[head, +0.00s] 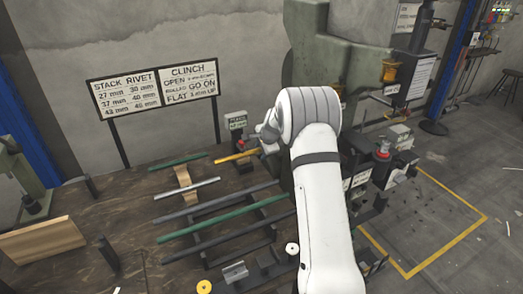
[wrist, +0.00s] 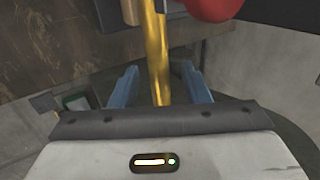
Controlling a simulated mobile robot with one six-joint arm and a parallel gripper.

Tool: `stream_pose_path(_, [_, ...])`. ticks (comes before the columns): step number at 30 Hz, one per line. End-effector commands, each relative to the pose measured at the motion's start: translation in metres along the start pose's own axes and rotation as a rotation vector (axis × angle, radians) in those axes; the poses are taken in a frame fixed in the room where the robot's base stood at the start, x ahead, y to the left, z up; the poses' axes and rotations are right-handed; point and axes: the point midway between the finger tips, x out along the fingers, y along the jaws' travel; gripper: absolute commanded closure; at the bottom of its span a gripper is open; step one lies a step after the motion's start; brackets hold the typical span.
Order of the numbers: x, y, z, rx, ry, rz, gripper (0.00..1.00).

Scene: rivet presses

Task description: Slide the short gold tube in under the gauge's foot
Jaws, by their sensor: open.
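The short gold tube (head: 235,156) lies nearly level, pointing left from my gripper, beside a small grey stand. In the wrist view the gold tube (wrist: 157,55) runs lengthwise between the two blue fingers. My gripper (wrist: 160,78) is open, with a gap visible on each side of the tube. In the head view my gripper (head: 266,138) is partly hidden by my white arm. The small grey stand (head: 239,132) carries a label plate and a red part, and may be the gauge. I cannot clearly make out its foot. A red rounded part (wrist: 212,7) shows at the wrist view's top.
Green and grey tubes (head: 220,224) lie across a dark rack at the front. A green press (head: 350,45) stands behind my arm. A sign board (head: 152,88) stands at the back.

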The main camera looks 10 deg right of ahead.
Motion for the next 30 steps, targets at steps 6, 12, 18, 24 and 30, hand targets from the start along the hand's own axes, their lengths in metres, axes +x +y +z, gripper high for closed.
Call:
stream_pose_path(6, [-0.001,0.000,0.000,0.000,0.000,0.000,0.58])
stream_pose_path(12, [-0.024,-0.001,-0.001,0.000,0.002,-0.003,0.58])
stream_pose_path(18, [-0.058,0.000,-0.001,0.000,0.001,-0.003,0.58])
stream_pose_path(24, [-0.076,0.000,0.000,0.000,0.000,0.000,0.58])
stream_pose_path(30, [-0.078,0.000,0.000,0.000,0.000,0.001,0.58])
